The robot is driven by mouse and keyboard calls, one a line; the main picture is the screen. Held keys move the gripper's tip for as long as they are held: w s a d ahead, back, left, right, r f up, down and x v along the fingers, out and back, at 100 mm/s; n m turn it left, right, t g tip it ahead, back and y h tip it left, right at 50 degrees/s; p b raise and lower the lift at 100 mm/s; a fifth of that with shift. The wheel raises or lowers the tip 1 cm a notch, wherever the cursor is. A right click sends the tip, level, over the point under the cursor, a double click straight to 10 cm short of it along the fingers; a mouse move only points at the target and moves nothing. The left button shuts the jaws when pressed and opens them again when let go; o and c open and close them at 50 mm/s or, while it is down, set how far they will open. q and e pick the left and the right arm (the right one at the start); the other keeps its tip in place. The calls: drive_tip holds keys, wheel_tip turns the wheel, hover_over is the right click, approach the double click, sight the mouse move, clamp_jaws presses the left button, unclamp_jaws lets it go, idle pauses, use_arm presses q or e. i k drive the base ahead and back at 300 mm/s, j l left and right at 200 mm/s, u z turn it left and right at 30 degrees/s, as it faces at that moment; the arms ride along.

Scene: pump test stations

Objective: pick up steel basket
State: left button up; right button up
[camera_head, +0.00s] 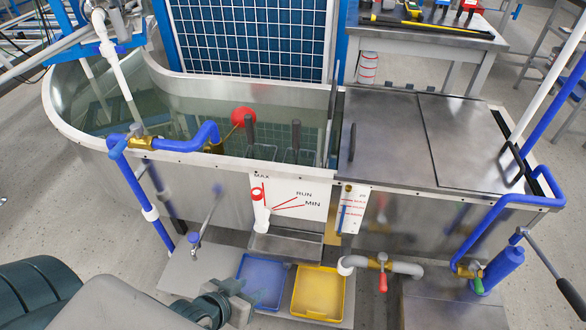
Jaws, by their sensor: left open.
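Two dark upright handles, the left one (249,130) and the right one (295,135), rise from thin metal frames inside the water tank, behind its front rim. They look like the handles of steel baskets, but the bodies below are partly hidden by the rim and the water. My left gripper (236,294) is low at the bottom of the view, open and empty. It is in front of the tank, well below and apart from the handles, near the blue tray. My right gripper is not in view.
A blue tray (262,281) and a yellow tray (319,291) lie below the tank (215,185). A red float (243,117) is left of the handles. Blue pipe (190,139) crosses the front rim. Steel covers (385,130) close the tank's right part.

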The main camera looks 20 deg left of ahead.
sight(295, 122)
drive_tip(key=j+u, duration=0.45)
drive_tip(key=j+z, duration=0.3)
drive_tip(key=j, duration=0.25)
drive_tip(key=k+j+z, duration=0.2)
drive_tip(key=j, duration=0.4)
drive_tip(key=i, duration=0.1)
